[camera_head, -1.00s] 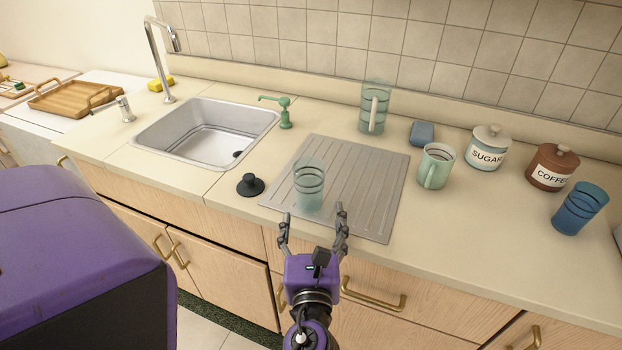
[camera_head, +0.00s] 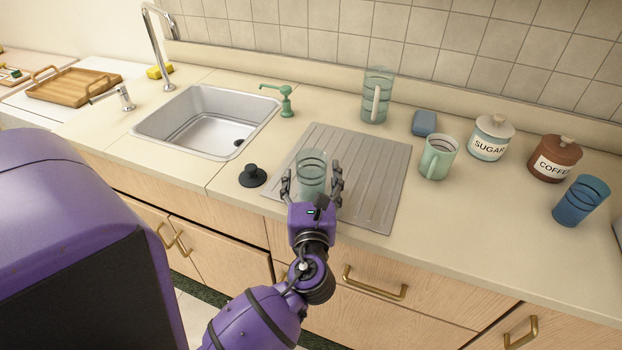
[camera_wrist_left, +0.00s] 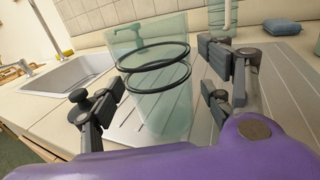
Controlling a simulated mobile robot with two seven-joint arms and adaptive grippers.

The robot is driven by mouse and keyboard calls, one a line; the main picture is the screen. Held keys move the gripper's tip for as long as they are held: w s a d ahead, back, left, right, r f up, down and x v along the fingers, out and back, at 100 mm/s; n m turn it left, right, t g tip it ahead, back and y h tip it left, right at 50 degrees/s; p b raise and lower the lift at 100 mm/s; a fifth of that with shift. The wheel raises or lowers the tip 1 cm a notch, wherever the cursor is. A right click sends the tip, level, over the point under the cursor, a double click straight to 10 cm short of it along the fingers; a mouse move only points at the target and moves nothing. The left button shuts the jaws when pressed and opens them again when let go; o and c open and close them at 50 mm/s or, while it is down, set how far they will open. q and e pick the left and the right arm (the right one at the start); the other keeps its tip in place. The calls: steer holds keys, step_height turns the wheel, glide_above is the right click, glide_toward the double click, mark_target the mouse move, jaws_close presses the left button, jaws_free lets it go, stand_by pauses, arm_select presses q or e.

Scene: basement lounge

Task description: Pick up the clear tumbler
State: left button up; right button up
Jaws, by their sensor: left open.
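The clear tumbler (camera_head: 312,170), pale and see-through with dark rings, stands upright on the grey ribbed drainboard (camera_head: 375,175). My left gripper (camera_head: 313,178) is open at the near side of the tumbler, with one finger on each side of its lower part. In the left wrist view the tumbler (camera_wrist_left: 158,85) stands between the open fingers of the left gripper (camera_wrist_left: 165,95). I cannot tell whether either finger touches it. Its lowest part is hidden by my gripper in the head view. My right gripper is not in view.
A black sink stopper (camera_head: 252,176) sits just left of the drainboard, by the sink (camera_head: 208,120). A clear pitcher (camera_head: 377,97) stands behind. To the right are a green mug (camera_head: 438,158), a blue sponge (camera_head: 424,123), canisters and a blue cup (camera_head: 581,201).

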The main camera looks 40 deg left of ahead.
arm_select(q)
steer(key=c, duration=1.4)
steer(key=shift+c, duration=0.2)
